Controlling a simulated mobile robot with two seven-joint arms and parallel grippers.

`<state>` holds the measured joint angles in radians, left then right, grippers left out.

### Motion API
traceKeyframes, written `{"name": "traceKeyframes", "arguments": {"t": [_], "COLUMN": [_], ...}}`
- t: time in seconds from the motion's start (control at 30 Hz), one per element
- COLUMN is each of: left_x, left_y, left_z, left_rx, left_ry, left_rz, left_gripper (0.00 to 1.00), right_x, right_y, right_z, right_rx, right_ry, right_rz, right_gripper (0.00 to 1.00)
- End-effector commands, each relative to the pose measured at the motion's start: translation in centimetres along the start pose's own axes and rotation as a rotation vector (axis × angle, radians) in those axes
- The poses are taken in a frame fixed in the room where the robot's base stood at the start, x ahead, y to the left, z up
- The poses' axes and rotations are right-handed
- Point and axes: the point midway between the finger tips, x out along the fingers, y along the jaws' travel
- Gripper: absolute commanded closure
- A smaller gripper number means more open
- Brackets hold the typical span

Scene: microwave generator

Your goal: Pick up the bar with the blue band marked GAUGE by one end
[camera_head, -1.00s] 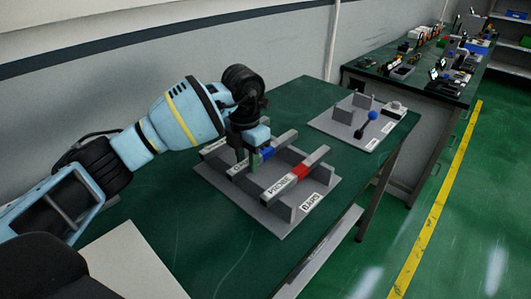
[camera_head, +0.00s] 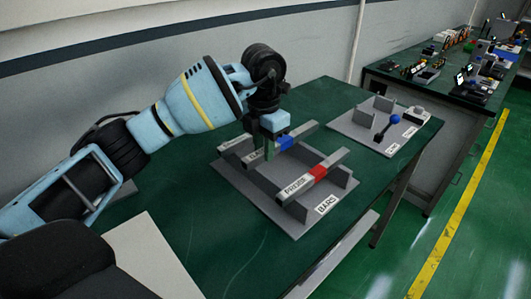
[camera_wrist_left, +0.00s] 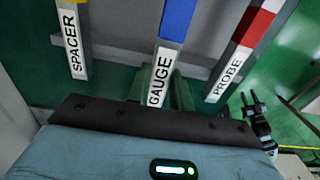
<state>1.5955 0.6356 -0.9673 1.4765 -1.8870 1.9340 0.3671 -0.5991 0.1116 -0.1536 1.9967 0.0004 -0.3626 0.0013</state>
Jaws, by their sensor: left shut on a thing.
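The bar with the blue band marked GAUGE (camera_head: 285,142) is held by its near, labelled end. My left gripper (camera_head: 269,147) is shut on it, and its fingers straddle the bar. In the left wrist view the bar (camera_wrist_left: 178,22) runs away from me, with the GAUGE label close to the gripper. The bar sits a little higher than its neighbours. The gripper partly hides its near end in the head view. In the left wrist view a dark pronged shape (camera_wrist_left: 254,112) at the right may be my right gripper; its jaw state is unclear.
The PROBE bar (camera_head: 318,172) with a red band lies on the grey rack marked BARS (camera_head: 253,208), right of the held bar. The SPACER bar (camera_wrist_left: 73,42) is on the other side. A second grey fixture (camera_head: 363,143) with a blue-ended rod (camera_head: 388,127) stands farther back.

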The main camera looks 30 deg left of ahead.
Motion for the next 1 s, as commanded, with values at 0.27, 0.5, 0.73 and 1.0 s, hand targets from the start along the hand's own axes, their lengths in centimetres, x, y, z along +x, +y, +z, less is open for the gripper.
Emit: {"name": "traceKeyframes", "arguments": {"t": [0.27,0.5,0.73,1.0], "left_x": [-0.4,-0.8,-1.1,-1.3], "left_y": [-2.9,-5.5,-7.2,-7.9], "left_z": [-4.8,-8.9,-11.7,-12.8], "left_rx": [0.004,0.003,0.002,0.0], "left_ry": [0.001,0.001,0.002,0.002], "left_rz": [0.002,0.002,0.001,0.0], "left_gripper": [1.0,1.0,1.0,1.0], "right_x": [0.0,-0.1,-0.3,-0.4], "right_y": [0.1,0.0,-0.1,-0.1], "right_z": [-0.5,-0.4,0.3,0.5], "right_rx": [-0.001,-0.001,0.001,0.001], "right_ry": [0.009,0.006,-0.007,-0.012], "right_rz": [0.001,0.001,0.0,-0.001], "right_gripper": [0.6,0.6,0.6,0.6]}}
